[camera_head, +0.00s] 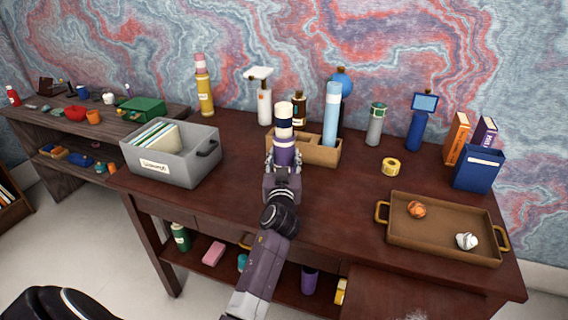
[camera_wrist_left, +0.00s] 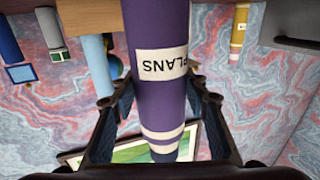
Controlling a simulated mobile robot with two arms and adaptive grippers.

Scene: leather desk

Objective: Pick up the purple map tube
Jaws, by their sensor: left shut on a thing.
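The purple map tube (camera_head: 284,134) stands upright near the middle of the desk in the head view, with cream bands and a pale top. In the left wrist view the tube (camera_wrist_left: 155,95) fills the middle, with a white label reading "PLANS". My left gripper (camera_head: 283,162) is shut on the tube, with one finger on each side of it; the fingers also show in the left wrist view (camera_wrist_left: 152,98). The tube's lower end is hidden behind the gripper in the head view, so I cannot tell whether it touches the desk. My right gripper is not seen.
A grey file bin (camera_head: 190,165) is to the left. A brown tray (camera_head: 440,243) is at the front right. The desk between organizer and tray is mostly clear.

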